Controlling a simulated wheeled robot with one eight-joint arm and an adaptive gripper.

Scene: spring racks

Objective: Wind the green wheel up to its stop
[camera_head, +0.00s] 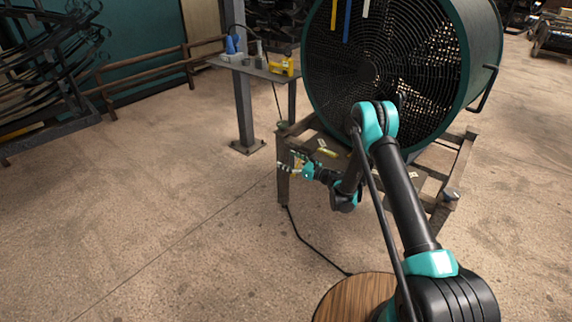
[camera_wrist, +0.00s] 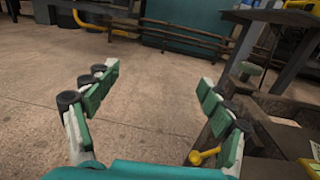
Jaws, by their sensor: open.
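My gripper (camera_head: 288,167) is at the left end of the wooden stand (camera_head: 283,188) below the big fan. In the wrist view my gripper (camera_wrist: 160,76) has its two green-padded fingers spread wide, with only bare floor showing between them. A yellow ball-ended part (camera_wrist: 204,157) shows beside the right finger and is partly hidden by it. Whether the finger touches it I cannot tell.
The large fan in a dark green drum (camera_head: 481,60) stands on the stand. A grey side table (camera_head: 255,70) with a yellow item (camera_head: 281,67) is behind. Metal racks (camera_head: 50,70) and a rail (camera_head: 140,70) are at left. The left floor is clear.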

